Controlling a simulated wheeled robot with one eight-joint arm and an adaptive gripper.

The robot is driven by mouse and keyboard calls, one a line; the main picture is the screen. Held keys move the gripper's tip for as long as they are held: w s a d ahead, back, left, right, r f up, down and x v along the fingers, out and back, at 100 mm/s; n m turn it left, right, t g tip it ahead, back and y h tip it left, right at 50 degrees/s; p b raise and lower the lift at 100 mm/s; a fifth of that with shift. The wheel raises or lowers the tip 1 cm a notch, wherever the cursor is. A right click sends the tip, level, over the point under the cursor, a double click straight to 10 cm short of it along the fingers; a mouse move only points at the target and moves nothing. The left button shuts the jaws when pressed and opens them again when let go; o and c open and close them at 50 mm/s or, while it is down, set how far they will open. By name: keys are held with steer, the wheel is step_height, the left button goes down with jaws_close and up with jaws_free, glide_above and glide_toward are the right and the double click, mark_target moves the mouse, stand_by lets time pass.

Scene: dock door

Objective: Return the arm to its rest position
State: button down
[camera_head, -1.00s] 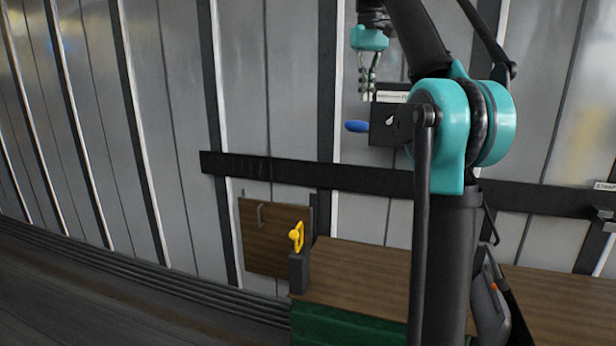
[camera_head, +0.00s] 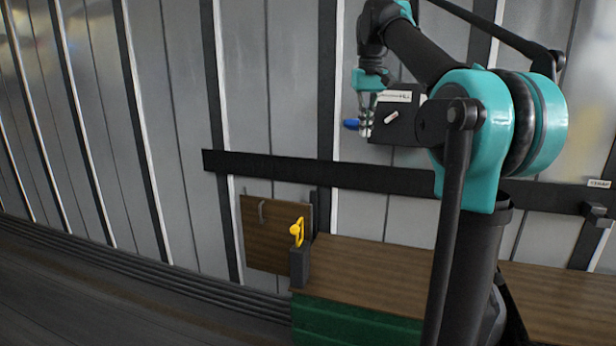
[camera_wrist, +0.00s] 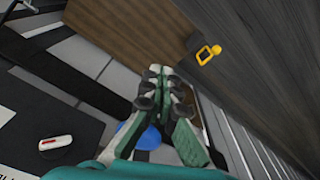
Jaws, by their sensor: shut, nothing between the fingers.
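My gripper (camera_head: 366,128) hangs below my teal and black arm, fingers pointing down, in front of the panelled wall in the head view. It is shut and empty; its fingers also show in the wrist view (camera_wrist: 163,100). A dark box with a white label (camera_head: 400,97) is on the wall just to the right of it. A white and red handle or marker (camera_head: 391,117) shows on the box's face. A blue knob (camera_head: 351,124) shows at the box's left, partly hidden behind my fingers. I cannot tell how far the fingers are from it.
A wooden bench top (camera_head: 375,270) over a green front (camera_head: 350,325) stands below. A dark post with a yellow ring (camera_head: 297,231) is at its left corner. A wooden board (camera_head: 268,250) leans behind. A black rail (camera_head: 265,167) crosses the wall. The floor at left is clear.

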steer(key=s+d+f+m+t, duration=0.1)
steer(key=s+f, duration=0.2)
steer(key=f, duration=0.9)
steer(key=s+d+f+t, duration=0.1)
steer(key=s+f, duration=0.2)
steer(key=f, duration=0.9)
steer(key=s+d+f+t, duration=0.1)
steer(key=s+f, duration=1.8)
steer(key=f, duration=0.3)
steer(key=shift+d+m, duration=0.2)
steer(key=shift+m, duration=0.2)
steer(key=c, duration=2.2)
jaws_free()
steer(key=shift+w, duration=0.1)
